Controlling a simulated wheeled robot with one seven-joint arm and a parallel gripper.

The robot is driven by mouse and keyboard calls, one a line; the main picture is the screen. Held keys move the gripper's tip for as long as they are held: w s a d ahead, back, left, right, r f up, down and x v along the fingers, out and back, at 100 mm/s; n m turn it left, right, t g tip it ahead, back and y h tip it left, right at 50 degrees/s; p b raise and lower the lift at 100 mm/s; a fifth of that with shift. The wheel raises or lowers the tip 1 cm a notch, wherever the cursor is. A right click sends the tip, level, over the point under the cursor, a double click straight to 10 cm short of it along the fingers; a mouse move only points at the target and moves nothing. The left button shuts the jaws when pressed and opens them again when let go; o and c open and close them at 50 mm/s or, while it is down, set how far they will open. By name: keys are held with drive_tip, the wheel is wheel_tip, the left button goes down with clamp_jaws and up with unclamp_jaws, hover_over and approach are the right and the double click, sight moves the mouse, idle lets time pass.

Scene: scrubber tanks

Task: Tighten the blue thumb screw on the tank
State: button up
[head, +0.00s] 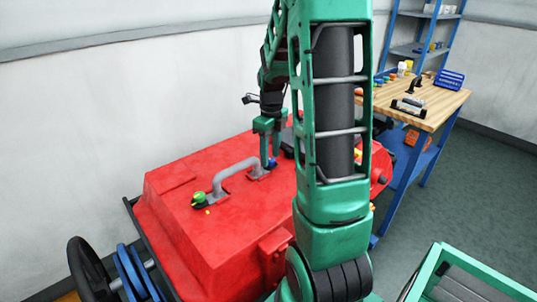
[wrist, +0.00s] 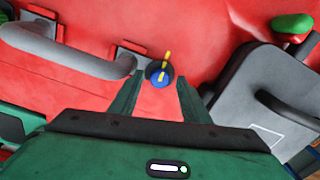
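The blue thumb screw (wrist: 155,75) sits on the red tank (wrist: 225,60) beside one foot of a grey handle. In the head view the screw (head: 273,162) shows only partly beside the fingers. My gripper (wrist: 158,88) is open, pointing down at the tank. In the wrist view its two green fingers stand left and right of the screw, with gaps on both sides. My gripper (head: 269,158) is low over the tank in the head view; whether the fingertips reach screw height I cannot tell.
The grey handle (head: 222,181) arches beside the screw, with a green knob (head: 199,197) at its other end. A dark grey lid (wrist: 250,85) and a green-and-red knob (wrist: 292,24) lie to the right in the wrist view. A workbench (head: 440,105) stands behind right.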

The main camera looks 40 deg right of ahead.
sight(270, 159)
wheel_tip(270, 159, up, 11)
idle(0.7)
drive_tip(key=shift+f, duration=0.15)
idle(0.3)
drive_tip(key=s+a+f+n, duration=0.1)
drive_tip(key=s+a+n, duration=0.5)
drive_tip(key=s+n, duration=0.5)
drive_tip(key=s+a+f+n, duration=0.2)
drive_tip(key=s+a+n, duration=0.5)
drive_tip(key=s+n, duration=0.4)
drive_tip(key=n, duration=0.5)
drive_tip(key=shift+a+f, duration=0.15)
drive_tip(key=shift+f, duration=0.05)
